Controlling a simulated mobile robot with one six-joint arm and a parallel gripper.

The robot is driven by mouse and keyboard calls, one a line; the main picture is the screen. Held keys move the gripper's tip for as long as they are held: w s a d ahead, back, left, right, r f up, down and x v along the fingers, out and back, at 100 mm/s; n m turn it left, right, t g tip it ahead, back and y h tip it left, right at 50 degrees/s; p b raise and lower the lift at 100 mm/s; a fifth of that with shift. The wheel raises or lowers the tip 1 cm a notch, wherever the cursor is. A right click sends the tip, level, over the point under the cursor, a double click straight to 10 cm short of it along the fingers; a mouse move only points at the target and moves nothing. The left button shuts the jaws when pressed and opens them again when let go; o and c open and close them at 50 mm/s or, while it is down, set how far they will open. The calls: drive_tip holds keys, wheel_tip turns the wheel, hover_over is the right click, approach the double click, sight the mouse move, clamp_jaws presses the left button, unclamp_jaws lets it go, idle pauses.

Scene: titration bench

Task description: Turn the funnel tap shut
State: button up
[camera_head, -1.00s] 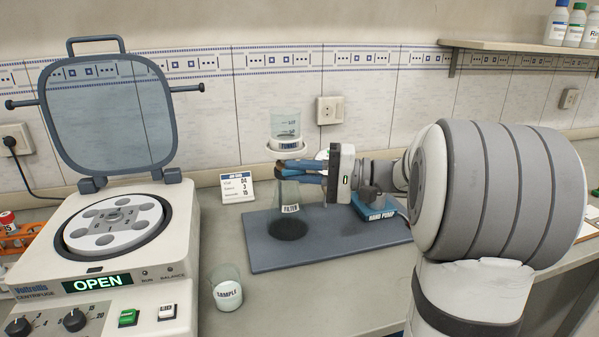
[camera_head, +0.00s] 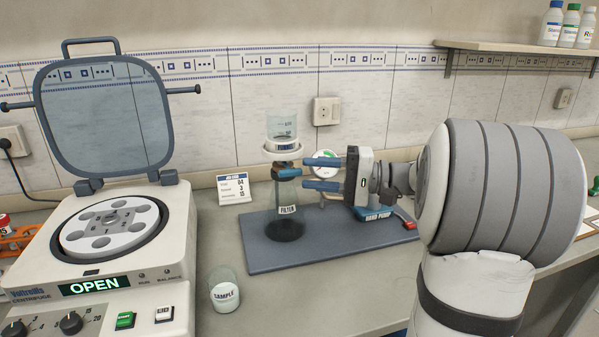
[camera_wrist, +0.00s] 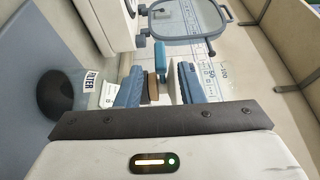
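The funnel (camera_head: 282,130) is a clear cup with a white collar, standing upright above the dark-bottomed filter flask (camera_head: 286,228). The funnel tap (camera_head: 287,172), with a blue handle, sits between funnel and flask. My gripper (camera_head: 306,174) is open just to the right of the tap, its two blue fingers one above the other and pointing at it. In the wrist view, the tap's blue handle (camera_wrist: 160,55) shows beyond the gap between my fingers (camera_wrist: 160,80), seemingly clear of both. The flask (camera_wrist: 57,95) lies to the left there. I cannot tell whether the tap is shut.
The flask stands on a blue-grey mat (camera_head: 268,262) with the hand pump (camera_head: 373,213) below my gripper. The sample beaker (camera_head: 224,290) is in front. The centrifuge (camera_head: 125,255) stands left, its lid up. A small card (camera_head: 234,189) stands behind.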

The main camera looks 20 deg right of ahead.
drive_tip(key=v, duration=0.3)
drive_tip(key=shift+s+d, duration=0.2)
drive_tip(key=shift+d, duration=0.1)
drive_tip(key=s+a+f+g+h+p, duration=0.2)
drive_tip(key=s+a+g+h+p, duration=0.45)
drive_tip(key=a, duration=0.45)
drive_tip(key=s+d+n+t+h+p, duration=0.1)
drive_tip(key=s+n+h+p, duration=0.1)
drive_tip(key=s+h+p, duration=0.2)
drive_tip(key=s+d+f+n+t+h+p, duration=0.1)
drive_tip(key=s+n+h+p, duration=0.1)
drive_tip(key=s+h+p, duration=0.2)
drive_tip(key=s+h, duration=0.2)
drive_tip(key=s, duration=0.1)
drive_tip(key=shift+s+d+f+n, duration=0.2)
drive_tip(key=shift+s+d+n, duration=0.1)
drive_tip(key=shift+s, duration=0.1)
